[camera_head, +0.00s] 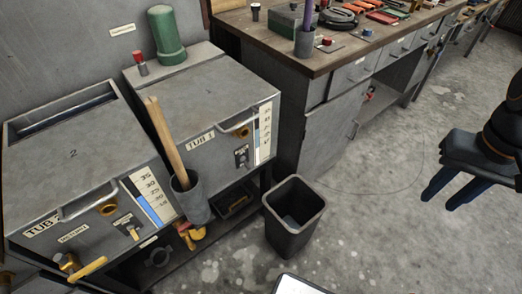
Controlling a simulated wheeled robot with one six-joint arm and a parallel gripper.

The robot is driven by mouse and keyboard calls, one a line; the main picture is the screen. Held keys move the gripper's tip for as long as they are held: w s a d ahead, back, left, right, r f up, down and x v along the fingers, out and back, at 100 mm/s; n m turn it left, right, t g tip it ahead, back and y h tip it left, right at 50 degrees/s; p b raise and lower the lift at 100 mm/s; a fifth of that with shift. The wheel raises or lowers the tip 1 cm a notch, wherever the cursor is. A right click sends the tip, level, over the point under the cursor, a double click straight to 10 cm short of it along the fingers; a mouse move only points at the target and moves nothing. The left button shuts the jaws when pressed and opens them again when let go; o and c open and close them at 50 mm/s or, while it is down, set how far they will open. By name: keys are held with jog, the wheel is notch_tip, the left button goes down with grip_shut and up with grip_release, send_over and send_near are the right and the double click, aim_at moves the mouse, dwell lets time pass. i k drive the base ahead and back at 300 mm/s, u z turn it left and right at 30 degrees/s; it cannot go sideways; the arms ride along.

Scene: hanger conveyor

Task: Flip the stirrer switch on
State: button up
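Two grey metal tubs stand side by side at the left: tub 1 (205,82) and tub 2 (75,150). Tub 1's front panel has a small dark toggle switch (241,155) with a plate. Tub 2's front has a similar toggle switch (130,229). The labels by them are too small to read, so I cannot tell which is the stirrer switch, or their positions. My gripper (438,197) is at the right edge, above the floor, far from both tubs. Its two dark fingers are apart with nothing between them.
A cup with a wooden handle (166,138) in it hangs between the tubs. A black bin (293,218) stands on the floor before tub 1. A workbench (285,55) with tools runs along the back. Floor between bin and gripper is clear.

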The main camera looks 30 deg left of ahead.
aim_at(243, 159)
jog(key=i, duration=0.1)
jog(key=u, duration=1.7)
jog(key=k, duration=1.35)
jog(key=u, duration=0.55)
jog(key=i, duration=0.55)
jog(key=u, duration=0.35)
